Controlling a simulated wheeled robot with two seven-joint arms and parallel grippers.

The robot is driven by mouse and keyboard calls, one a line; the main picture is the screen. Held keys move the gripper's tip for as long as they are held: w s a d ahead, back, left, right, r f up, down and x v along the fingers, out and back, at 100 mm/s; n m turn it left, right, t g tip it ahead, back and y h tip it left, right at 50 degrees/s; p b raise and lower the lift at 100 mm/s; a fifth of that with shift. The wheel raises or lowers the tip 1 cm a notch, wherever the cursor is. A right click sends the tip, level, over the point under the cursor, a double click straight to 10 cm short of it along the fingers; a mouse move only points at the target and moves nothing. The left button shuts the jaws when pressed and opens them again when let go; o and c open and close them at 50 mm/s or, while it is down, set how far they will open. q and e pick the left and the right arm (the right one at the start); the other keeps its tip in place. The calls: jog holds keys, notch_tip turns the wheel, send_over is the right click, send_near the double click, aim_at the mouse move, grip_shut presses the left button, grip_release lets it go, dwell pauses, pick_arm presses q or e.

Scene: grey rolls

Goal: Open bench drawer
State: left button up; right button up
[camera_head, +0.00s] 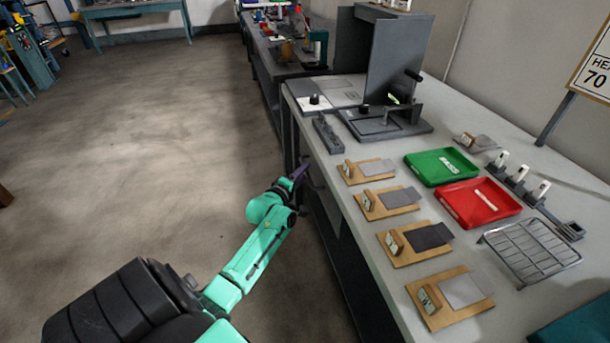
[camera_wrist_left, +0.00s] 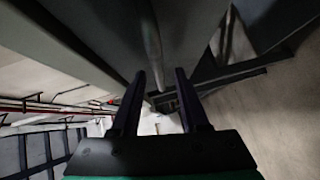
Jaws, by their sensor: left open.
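The bench (camera_head: 385,148) has a light grey top and a dark front side. The drawer cannot be clearly told apart in the shadow under the top. My left gripper (camera_head: 301,172), on a teal arm, is at the bench's left side, just below the edge of the top. In the left wrist view the two dark fingers (camera_wrist_left: 160,90) are apart, with nothing seen held between them. A grey surface with a long pale rod-like edge (camera_wrist_left: 153,45) lies beyond the fingertips. Contact cannot be told. My right gripper is not in view.
On the bench stand wooden boards with grey plates (camera_head: 415,242), a green tray (camera_head: 418,166), a red tray (camera_head: 455,206), a wire rack (camera_head: 530,250) and a dark device (camera_head: 385,125). The floor (camera_head: 130,150) left of the bench is clear.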

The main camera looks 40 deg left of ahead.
pick_arm(q)
jog(key=shift+x, duration=0.9)
jog(key=shift+d, duration=0.1)
grip_shut()
dwell(0.6)
